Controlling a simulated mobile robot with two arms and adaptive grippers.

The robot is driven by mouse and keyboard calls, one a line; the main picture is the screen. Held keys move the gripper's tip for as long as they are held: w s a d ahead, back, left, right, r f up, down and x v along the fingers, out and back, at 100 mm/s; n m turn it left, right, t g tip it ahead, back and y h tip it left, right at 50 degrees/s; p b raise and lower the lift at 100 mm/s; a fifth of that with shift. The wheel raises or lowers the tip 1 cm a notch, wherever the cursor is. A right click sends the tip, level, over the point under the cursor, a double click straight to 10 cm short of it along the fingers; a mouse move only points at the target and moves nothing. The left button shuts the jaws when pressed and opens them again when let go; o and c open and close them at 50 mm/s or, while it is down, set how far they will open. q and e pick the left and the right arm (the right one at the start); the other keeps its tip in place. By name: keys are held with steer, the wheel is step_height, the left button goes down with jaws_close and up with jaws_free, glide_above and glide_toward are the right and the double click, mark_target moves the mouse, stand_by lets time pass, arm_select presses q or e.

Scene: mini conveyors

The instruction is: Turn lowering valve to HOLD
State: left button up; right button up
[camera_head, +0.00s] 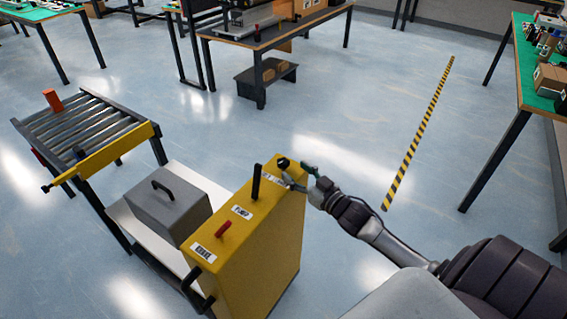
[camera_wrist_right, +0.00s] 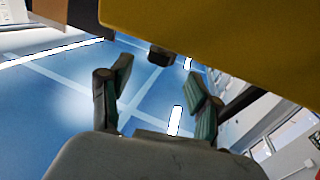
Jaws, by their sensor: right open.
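The yellow cabinet (camera_head: 262,240) stands in the front middle of the head view. On its top are a black round knob (camera_head: 283,162) at the far end, an upright black lever (camera_head: 256,182) and a short red lever (camera_head: 222,228). The labels are too small to read surely, so I cannot tell which control is the lowering valve. My right gripper (camera_head: 298,178) is open beside the black knob, at the cabinet's far right corner. In the wrist view, a dark knob (camera_wrist_right: 160,55) shows beyond and between the open fingers of the gripper (camera_wrist_right: 158,90), beside the yellow surface. My left gripper is out of view.
A grey box with a handle (camera_head: 168,208) sits beside the cabinet. Worktables stand at the back and right. Floor with a striped line (camera_head: 418,133) is clear right of the cabinet.

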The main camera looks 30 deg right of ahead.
mark_target(287, 165)
steer(key=w, duration=0.5)
steer(key=shift+w+a, duration=0.4)
